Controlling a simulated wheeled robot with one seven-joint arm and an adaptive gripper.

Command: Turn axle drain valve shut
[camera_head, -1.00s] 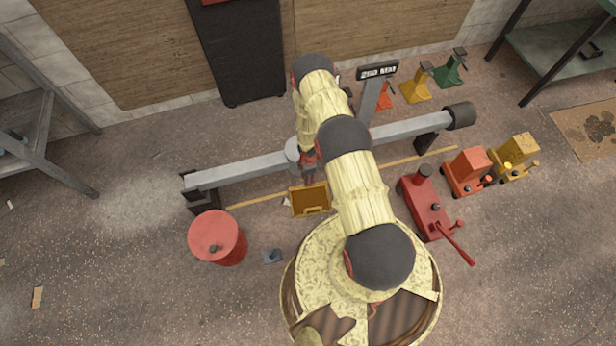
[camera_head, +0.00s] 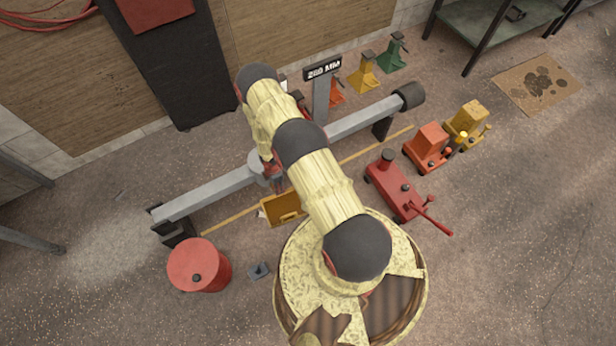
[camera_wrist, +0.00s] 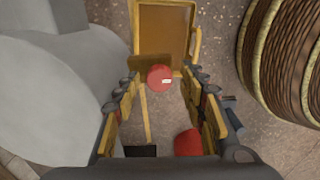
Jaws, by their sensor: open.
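The grey axle (camera_head: 208,194) lies on low dark stands across the floor, with a round bulge at its middle. In the wrist view its big grey housing (camera_wrist: 50,95) fills the left side. A round red knob with a small white mark (camera_wrist: 160,77), which looks like the drain valve, shows between the fingertips of my gripper (camera_wrist: 163,88). The fingers are apart on either side of it, and I cannot tell whether they touch it. In the head view my gripper (camera_head: 272,174) is beside the axle's middle, partly hidden by my arm.
An orange-yellow tray (camera_head: 283,208) lies below the axle's middle and shows in the wrist view (camera_wrist: 165,28). A red drum (camera_head: 199,266) stands lower left. A red floor jack (camera_head: 395,190) and smaller jacks (camera_head: 427,148) stand to the right. Floor at lower right is clear.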

